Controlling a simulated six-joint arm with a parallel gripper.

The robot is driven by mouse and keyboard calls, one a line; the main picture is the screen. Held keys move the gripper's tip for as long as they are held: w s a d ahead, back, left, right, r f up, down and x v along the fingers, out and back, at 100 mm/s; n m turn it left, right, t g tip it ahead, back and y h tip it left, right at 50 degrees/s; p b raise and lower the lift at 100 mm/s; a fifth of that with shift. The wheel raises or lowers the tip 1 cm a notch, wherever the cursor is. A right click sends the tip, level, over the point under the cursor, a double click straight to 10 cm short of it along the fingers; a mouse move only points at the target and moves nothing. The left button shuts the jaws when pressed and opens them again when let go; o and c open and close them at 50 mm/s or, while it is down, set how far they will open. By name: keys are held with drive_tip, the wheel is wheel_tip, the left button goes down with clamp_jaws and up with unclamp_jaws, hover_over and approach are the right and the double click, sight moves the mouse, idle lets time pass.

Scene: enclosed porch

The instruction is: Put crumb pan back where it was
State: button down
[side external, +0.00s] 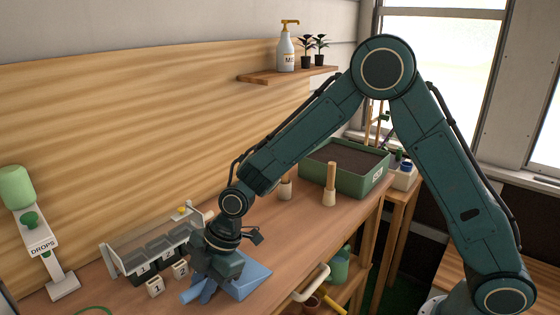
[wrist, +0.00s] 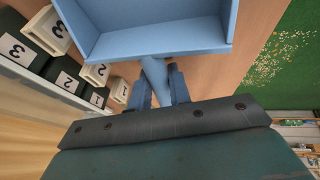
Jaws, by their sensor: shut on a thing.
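The crumb pan (side external: 252,281) is a light blue scoop at the front of the wooden bench in the side view. Its open tray (wrist: 160,40) fills the top of the wrist view, and the part that shows is empty. My gripper (wrist: 160,92) is shut on the pan's blue handle, with a finger on each side of it. In the side view my gripper (side external: 206,287) is low over the bench, left of the tray. I cannot tell whether the pan touches the bench.
Numbered dark bins and white blocks (side external: 155,287) stand close left of my gripper, by a clear-covered rack (side external: 150,250). A drops dispenser (side external: 45,250) is far left. Two wooden-handled tools (side external: 330,185) and a green soil tray (side external: 345,165) stand farther back. Pale bits (wrist: 283,55) lie on green flooring.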

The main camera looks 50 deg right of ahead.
drive_tip(key=shift+f, duration=0.1)
drive_tip(key=c, duration=1.3)
unclamp_jaws()
drive_tip(key=v, duration=1.2)
